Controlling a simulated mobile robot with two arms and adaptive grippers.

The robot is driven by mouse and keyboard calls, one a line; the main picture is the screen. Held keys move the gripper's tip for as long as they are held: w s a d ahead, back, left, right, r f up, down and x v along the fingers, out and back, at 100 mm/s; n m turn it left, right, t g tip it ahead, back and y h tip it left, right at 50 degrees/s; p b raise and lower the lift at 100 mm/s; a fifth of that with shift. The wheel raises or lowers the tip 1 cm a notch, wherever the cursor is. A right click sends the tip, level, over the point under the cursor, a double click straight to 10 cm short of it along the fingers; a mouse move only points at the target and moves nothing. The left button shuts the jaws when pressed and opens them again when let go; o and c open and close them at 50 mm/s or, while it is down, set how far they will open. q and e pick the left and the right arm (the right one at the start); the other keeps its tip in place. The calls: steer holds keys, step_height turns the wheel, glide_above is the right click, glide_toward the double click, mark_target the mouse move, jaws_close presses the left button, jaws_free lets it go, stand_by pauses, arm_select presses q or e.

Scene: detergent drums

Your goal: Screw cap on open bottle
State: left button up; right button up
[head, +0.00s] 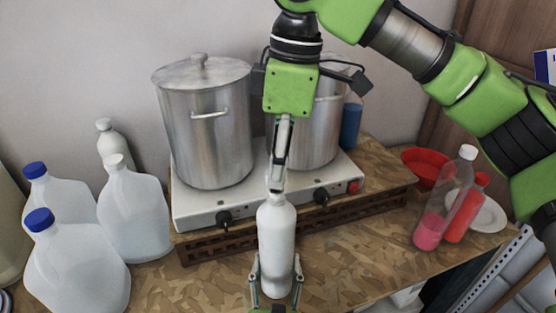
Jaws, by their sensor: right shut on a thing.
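A white bottle (276,245) stands upright in the middle, in front of the hotplate. My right gripper (277,186) comes down from above and is shut at the bottle's top, seen edge-on. The cap is mostly hidden by the fingertips, and I cannot tell whether it sits on the neck. My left gripper (276,272) reaches in from the bottom edge, with one finger on each side of the lower bottle. Its fingers look close to the bottle's sides, but I cannot tell whether they press on it.
A white hotplate (255,210) with two steel pots (205,130) stands behind on a wooden rack. Several jugs (75,265) crowd the left. A pink-filled bottle (437,220), a red bottle (466,210), a red bowl (424,165) and a white plate (490,215) stand right. The counter right of centre is clear.

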stand_by(0.3)
steer(key=shift+f, duration=0.9)
steer(key=shift+f, duration=0.5)
